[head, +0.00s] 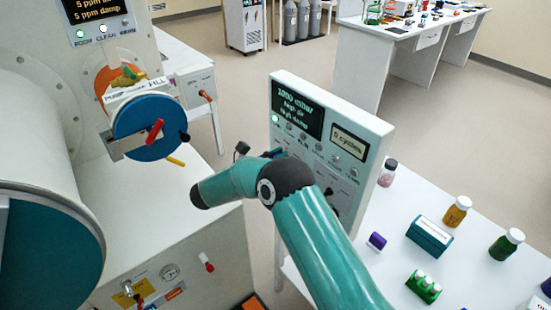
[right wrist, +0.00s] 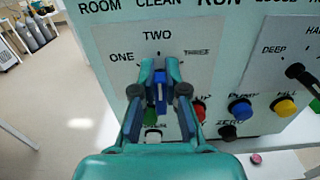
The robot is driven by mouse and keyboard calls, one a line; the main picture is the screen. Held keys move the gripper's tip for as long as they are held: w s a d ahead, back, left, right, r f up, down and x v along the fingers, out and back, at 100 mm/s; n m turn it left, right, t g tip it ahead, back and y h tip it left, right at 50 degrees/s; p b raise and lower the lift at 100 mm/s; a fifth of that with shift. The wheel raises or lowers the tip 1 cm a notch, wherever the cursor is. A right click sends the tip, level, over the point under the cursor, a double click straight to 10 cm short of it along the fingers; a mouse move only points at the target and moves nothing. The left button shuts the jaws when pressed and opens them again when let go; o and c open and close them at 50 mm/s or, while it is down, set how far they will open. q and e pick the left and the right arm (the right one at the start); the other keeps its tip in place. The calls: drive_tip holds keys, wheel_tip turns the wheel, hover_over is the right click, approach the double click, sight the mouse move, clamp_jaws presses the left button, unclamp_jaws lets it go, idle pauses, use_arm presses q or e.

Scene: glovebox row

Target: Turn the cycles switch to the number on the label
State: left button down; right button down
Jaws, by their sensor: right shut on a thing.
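The cycles switch (right wrist: 160,92) is a blue knob on the pale control panel (head: 378,135), below the printed words ONE, TWO and THREE. Its upright bar points roughly at TWO in the right wrist view. My right gripper (right wrist: 160,88) is shut on this knob, with one finger on each side. In the head view my teal right arm hides the knob. A small display (head: 349,142) on the panel shows a figure and the word cycles; I cannot read the figure surely. My left gripper is not in view.
Blue (right wrist: 240,107), yellow (right wrist: 285,106) and red buttons and a black lever (right wrist: 300,74) sit close to the right of my gripper. Bottles (head: 457,211) and a teal box (head: 429,236) stand on the white table. The glovebox with its round blue door (head: 150,120) is at left.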

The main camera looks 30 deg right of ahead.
drive_tip(key=m+b, duration=0.2)
drive_tip(key=b, duration=0.2)
drive_tip(key=m+b, duration=0.3)
drive_tip(key=b, duration=0.1)
drive_tip(key=shift+s+f, duration=0.15)
drive_tip(key=shift+s, duration=0.25)
drive_tip(key=c, duration=1.2)
unclamp_jaws()
drive_tip(key=shift+a, duration=0.1)
drive_tip(key=a, duration=1.1)
drive_tip(key=shift+s+a, duration=0.4)
drive_tip(key=shift+s, duration=0.05)
